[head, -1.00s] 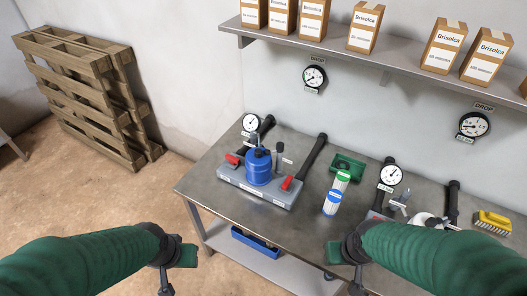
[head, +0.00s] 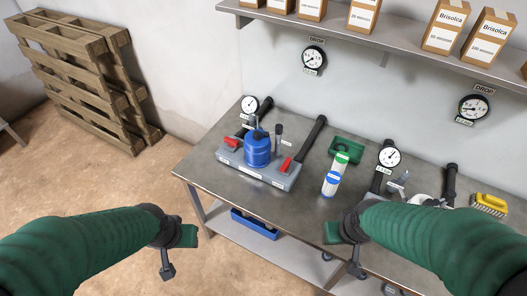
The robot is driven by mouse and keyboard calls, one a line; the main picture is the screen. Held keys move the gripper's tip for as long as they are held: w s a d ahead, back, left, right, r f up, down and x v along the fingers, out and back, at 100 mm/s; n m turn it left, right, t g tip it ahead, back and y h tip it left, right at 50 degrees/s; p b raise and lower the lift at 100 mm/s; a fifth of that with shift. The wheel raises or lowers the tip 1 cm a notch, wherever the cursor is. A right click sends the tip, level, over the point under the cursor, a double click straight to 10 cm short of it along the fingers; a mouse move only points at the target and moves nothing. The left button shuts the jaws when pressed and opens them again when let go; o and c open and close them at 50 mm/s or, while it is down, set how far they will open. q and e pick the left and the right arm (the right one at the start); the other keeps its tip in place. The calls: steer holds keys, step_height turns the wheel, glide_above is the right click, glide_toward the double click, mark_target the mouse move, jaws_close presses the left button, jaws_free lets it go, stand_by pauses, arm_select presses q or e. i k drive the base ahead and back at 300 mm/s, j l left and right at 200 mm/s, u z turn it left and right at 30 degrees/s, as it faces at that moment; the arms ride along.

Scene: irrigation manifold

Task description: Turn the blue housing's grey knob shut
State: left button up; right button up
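The blue housing (head: 257,154) stands upright on a grey block (head: 228,162) at the table's left part. A small dark grey part (head: 252,123) rises at its top; I cannot make out clearly whether this is the knob or how it is turned. Red levers sit on the block, one at left (head: 234,143) and one at right (head: 286,165). My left gripper (head: 178,250) is left of and nearer than the table, its fingers apart and empty. My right gripper (head: 345,248) is over the table's front edge, also apart and empty. Neither touches the housing.
A white cartridge with blue and green bands (head: 332,178), a green tray (head: 345,149), a second manifold with a gauge (head: 389,157) and a yellow brush (head: 489,204) are to the right. A shelf (head: 400,50) with boxes hangs above. A blue bin (head: 255,222) sits below.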

mark_target(252, 116)
steer(key=i+j+u, duration=0.65)
steer(key=i, duration=0.3)
steer(key=k+l, duration=0.05)
steer(key=l, duration=0.05)
